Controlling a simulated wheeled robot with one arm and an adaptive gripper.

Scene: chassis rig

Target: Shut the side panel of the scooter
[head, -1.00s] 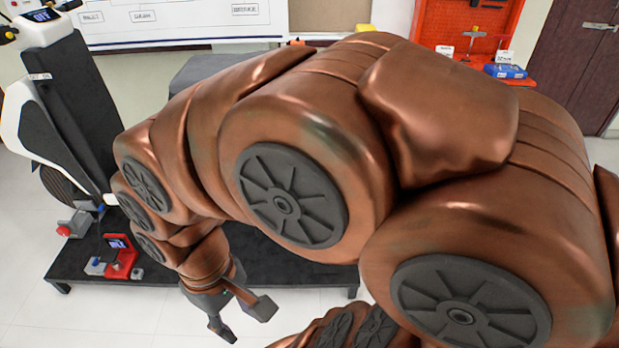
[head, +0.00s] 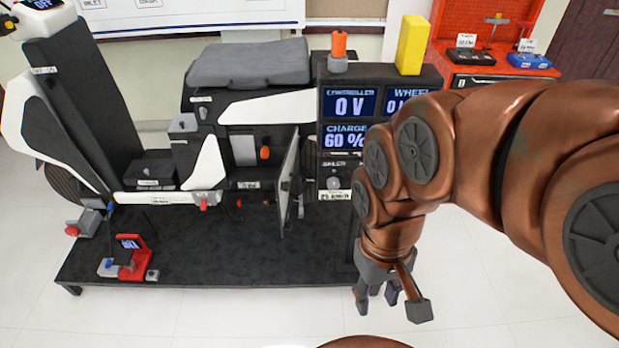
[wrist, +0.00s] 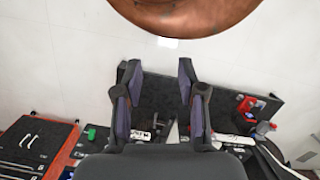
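The scooter (head: 262,107) is black and white and stands on a black platform (head: 200,240) in the head view. Its side panel (head: 288,185), a thin grey plate, stands swung outward from the body, open. The bay (head: 243,150) to its left is exposed, with a light box and an orange part in it. My gripper (head: 391,304) is open and empty, to the right of the panel and nearer the camera, apart from it. In the wrist view my gripper (wrist: 158,85) shows two spread fingers with nothing between them. I cannot make out the panel there.
A display stand (head: 345,110) reading 0 V and 60 % rises right of the panel, close to my arm. A small red device (head: 132,262) sits on the platform's left. A red tool cabinet (head: 500,68) stands behind at right. The floor in front is clear.

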